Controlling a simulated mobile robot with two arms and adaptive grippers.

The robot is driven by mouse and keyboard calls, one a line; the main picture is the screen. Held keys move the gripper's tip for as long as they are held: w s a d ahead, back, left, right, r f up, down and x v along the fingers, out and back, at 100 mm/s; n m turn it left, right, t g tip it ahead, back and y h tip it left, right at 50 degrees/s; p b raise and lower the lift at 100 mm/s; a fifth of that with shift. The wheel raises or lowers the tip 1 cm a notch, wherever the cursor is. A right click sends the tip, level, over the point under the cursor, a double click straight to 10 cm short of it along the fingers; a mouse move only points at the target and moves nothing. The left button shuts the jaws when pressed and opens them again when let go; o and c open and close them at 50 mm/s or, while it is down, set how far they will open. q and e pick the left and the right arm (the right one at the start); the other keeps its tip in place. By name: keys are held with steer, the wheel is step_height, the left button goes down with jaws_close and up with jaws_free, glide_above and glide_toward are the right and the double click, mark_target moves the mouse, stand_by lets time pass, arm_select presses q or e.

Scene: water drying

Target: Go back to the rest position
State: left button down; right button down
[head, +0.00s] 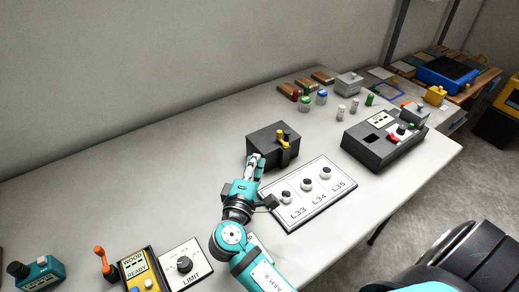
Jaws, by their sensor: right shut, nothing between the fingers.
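My right gripper (256,165) is in the middle of the head view, above the table. Its fingers are shut with nothing between them. They point up the picture at the front left side of a dark box with a yellow lever (267,144). Whether they touch the box cannot be told. The teal right arm comes up from the bottom edge. My left gripper is not in view.
A white panel marked L33, L34, L35 (322,207) lies just right of the gripper. A dark control box (376,150) stands further right. A LIMIT dial panel (184,277) and a WOOD READY panel (137,268) lie at lower left. The table's left part (110,195) is clear.

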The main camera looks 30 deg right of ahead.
steer(key=shift+s+a, duration=0.45)
steer(key=shift+s, duration=0.05)
